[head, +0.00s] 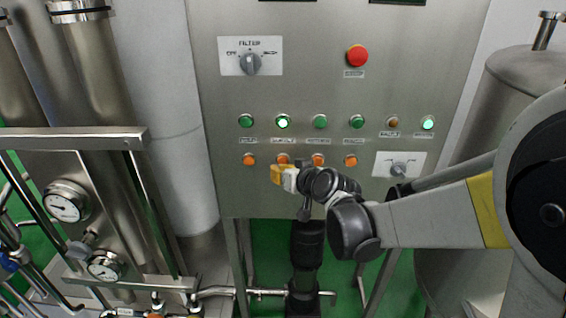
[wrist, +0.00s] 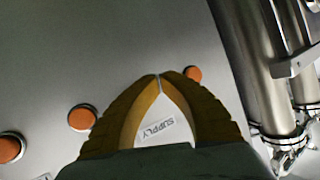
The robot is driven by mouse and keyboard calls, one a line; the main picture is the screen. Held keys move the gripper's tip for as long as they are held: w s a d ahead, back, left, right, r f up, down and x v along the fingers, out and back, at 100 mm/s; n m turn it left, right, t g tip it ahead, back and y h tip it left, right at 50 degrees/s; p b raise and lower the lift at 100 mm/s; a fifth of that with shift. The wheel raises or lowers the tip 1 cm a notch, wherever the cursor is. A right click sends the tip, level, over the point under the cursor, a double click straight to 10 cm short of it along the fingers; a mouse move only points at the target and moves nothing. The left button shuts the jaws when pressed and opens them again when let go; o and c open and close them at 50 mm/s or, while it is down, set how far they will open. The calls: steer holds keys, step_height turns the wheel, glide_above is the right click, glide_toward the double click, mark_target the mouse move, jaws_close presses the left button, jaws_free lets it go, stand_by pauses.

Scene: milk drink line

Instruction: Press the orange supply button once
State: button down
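The orange supply button (head: 283,158) is second from the left in the lower row on the steel panel, partly covered by my gripper in the head view. My gripper (head: 274,173) has its yellow fingertips in front of the panel at this button. In the wrist view my gripper (wrist: 159,76) has its fingertips together, with nothing seen held. The SUPPLY label (wrist: 158,131) shows upside down between the fingers. The supply button is hidden behind the fingers there. I cannot tell whether the fingertips touch it.
Other orange buttons sit close on either side, one at the left (head: 249,160) and one at the right (head: 318,160). A red button (head: 357,56) and filter switch (head: 250,63) are higher. Steel pipes stand left.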

stand_by(0.4)
steer(key=shift+w, duration=0.45)
steer(key=shift+w, duration=0.45)
stand_by(0.5)
steer(key=shift+s, duration=0.9)
steer(key=shift+s+a, duration=0.1)
steer(key=shift+s, duration=2.4)
